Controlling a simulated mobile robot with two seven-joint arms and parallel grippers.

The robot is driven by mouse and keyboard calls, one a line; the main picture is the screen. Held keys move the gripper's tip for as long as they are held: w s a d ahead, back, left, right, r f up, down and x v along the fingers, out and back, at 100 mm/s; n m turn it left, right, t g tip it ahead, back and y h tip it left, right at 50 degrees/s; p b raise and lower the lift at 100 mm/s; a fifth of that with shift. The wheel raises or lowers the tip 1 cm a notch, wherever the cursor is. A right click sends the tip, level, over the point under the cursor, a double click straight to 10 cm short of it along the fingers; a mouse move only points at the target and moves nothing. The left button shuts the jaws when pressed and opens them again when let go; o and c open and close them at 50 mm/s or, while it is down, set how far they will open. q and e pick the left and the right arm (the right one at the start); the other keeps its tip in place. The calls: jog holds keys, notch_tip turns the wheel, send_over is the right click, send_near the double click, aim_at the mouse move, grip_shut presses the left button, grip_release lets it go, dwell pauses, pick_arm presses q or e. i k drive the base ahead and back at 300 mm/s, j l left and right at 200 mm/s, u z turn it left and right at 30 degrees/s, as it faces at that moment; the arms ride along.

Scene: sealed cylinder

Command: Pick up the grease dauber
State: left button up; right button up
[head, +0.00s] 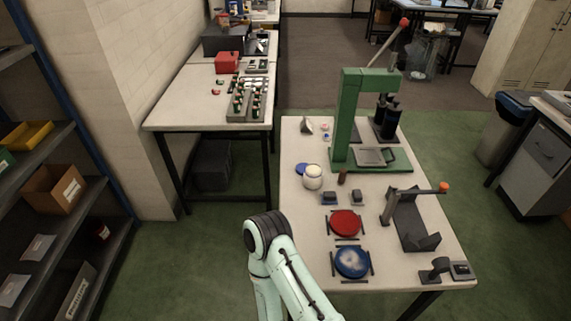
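I cannot tell for sure which thing is the grease dauber. A small dark reddish-brown upright piece (342,178) stands on the white workbench (300,237), just in front of the green press, and may be it. A white round jar (313,180) with pale cream contents stands to its left. A flat blue disc (302,169), perhaps the jar's lid, lies behind the jar. One of my pale green arms rises at the bottom, along the bench's near left edge. Its gripper is out of the picture, and no other gripper shows.
The green lever press (350,125) stands at the back. A red disc (344,222) and a blue dish (352,262) lie between dark bars. A dark bracket with an orange-tipped handle (408,215) stands right. A second table (180,108) is back left, shelves (40,150) far left.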

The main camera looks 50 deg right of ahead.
aim_at(343, 173)
jog(key=i+z, duration=0.3)
jog(key=i, duration=0.15)
jog(key=i+j+z, duration=0.25)
jog(key=i, duration=0.15)
jog(key=i+j+z, duration=0.1)
jog(key=i+z, duration=0.2)
jog(key=i, duration=0.15)
jog(key=i+z, duration=0.15)
jog(key=z, duration=0.25)
jog(key=i+z, duration=0.15)
jog(key=z, duration=0.25)
jog(key=i+j+z, duration=0.15)
jog(key=z, duration=0.2)
jog(key=i+j+z, duration=0.1)
jog(key=z, duration=0.3)
